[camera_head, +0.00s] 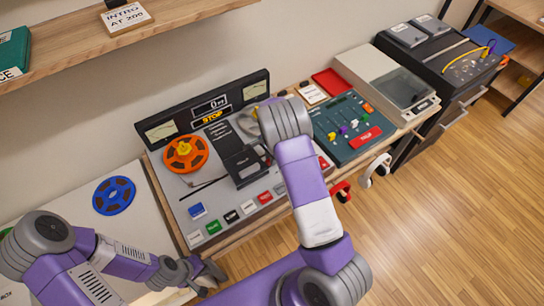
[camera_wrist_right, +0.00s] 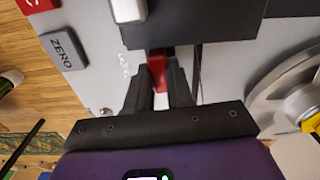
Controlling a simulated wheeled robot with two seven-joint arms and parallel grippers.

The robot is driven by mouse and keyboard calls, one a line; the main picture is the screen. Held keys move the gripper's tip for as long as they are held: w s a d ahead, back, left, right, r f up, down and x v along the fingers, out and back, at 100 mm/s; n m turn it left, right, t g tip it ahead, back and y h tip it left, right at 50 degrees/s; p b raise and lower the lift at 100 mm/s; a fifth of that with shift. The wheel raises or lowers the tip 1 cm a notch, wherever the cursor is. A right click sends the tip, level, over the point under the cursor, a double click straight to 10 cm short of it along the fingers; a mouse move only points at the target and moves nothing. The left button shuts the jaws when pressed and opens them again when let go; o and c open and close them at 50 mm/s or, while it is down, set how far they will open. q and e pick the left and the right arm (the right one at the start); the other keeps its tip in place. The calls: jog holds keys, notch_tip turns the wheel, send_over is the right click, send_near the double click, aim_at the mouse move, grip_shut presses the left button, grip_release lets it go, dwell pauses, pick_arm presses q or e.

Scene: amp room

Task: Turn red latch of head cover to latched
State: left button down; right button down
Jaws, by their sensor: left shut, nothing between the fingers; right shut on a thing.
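The black head cover (camera_head: 244,164) sits in the middle of the tape deck and also shows as a dark block at the top of the right wrist view (camera_wrist_right: 200,24). The small red latch (camera_wrist_right: 157,66) shows in the right wrist view at the cover's edge. My right gripper (camera_wrist_right: 158,84) is shut on the latch, one finger on each side of it. In the head view my right forearm hides the latch and most of that gripper. My left gripper (camera_head: 206,274) is shut and empty at the lower left, in front of the deck's front edge.
The tape deck (camera_head: 176,202) carries an orange reel (camera_head: 186,154) at left and a silver reel (camera_wrist_right: 288,92) at right. Several labelled buttons line its front. A blue reel (camera_head: 114,195) lies to the left. A mixer panel (camera_head: 346,126) stands right of the deck.

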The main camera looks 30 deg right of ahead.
jog(key=shift+m, duration=0.6)
jog(key=c, duration=1)
grip_release()
notch_tip(320, 180, up, 8)
jog(key=shift+f+p, duration=0.2)
jog(key=shift+p, duration=0.3)
